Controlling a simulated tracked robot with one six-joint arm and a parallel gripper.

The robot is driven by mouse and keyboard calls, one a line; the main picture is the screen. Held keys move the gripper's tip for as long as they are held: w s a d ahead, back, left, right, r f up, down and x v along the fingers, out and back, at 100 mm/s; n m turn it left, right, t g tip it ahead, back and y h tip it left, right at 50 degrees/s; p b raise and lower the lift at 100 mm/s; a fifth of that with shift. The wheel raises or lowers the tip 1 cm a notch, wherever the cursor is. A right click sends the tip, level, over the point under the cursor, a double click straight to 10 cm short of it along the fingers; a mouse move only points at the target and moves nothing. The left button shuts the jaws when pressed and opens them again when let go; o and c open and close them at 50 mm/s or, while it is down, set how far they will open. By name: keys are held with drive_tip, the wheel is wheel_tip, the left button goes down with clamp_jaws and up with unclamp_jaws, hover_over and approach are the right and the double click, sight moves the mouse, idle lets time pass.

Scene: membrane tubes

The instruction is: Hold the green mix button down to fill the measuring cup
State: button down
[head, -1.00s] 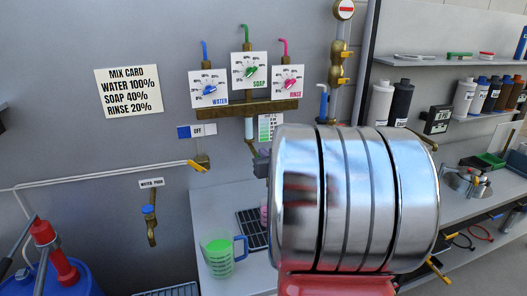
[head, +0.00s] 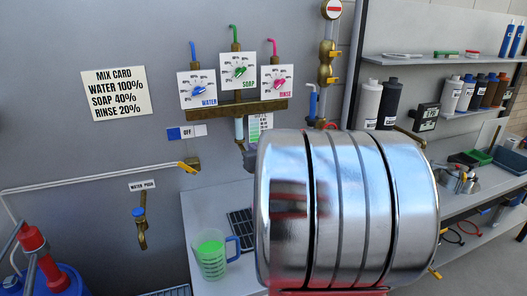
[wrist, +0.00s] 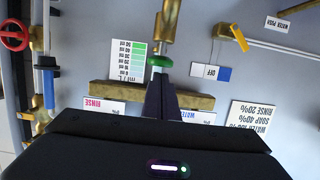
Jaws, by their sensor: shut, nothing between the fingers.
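The green mix button (wrist: 160,61) shows in the wrist view as a green ring at the end of a brass fitting. My gripper (wrist: 160,82) is shut and empty, with its dark fingertips right at the button. I cannot tell whether they press it. In the head view the button is hidden or too small to make out. The measuring cup (head: 211,262) stands on the counter at lower centre. It is clear with a blue handle and holds bright green liquid. The brass mixing manifold (head: 236,108) carries the water dial (head: 198,89), soap dial (head: 239,70) and rinse dial (head: 277,80).
My own shiny arm covers much of the head view. The mix card (head: 116,92) hangs at left, above the water tap (head: 140,228). An OFF switch (head: 187,132) is left of the manifold. A dark grate (head: 240,221) lies behind the cup. Bottles (head: 368,103) stand on the right shelf.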

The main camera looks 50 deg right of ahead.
drive_tip(key=r+v, duration=0.1)
drive_tip(key=v, duration=0.9)
drive_tip(key=shift+r, duration=0.3)
drive_tip(key=w+a+r+n, duration=0.3)
drive_tip(key=w+a+r, duration=0.2)
drive_tip(key=a+r, duration=0.15)
drive_tip(key=s+a+f+n+g+y, duration=0.1)
drive_tip(key=s+a+f, duration=0.4)
drive_tip(key=a, duration=0.5)
drive_tip(key=s+a+f+g+y, duration=0.4)
drive_tip(key=s+a+f, duration=0.2)
drive_tip(key=a, duration=0.5)
drive_tip(key=s+a+f+n+g+y, duration=0.1)
drive_tip(key=s+a+f, duration=0.4)
drive_tip(key=a, duration=0.5)
drive_tip(key=shift+s+a+f+n+g+y, duration=0.3)
drive_tip(key=shift+s+f+g+y, duration=0.05)
drive_tip(key=shift+f+g+y, duration=0.4)
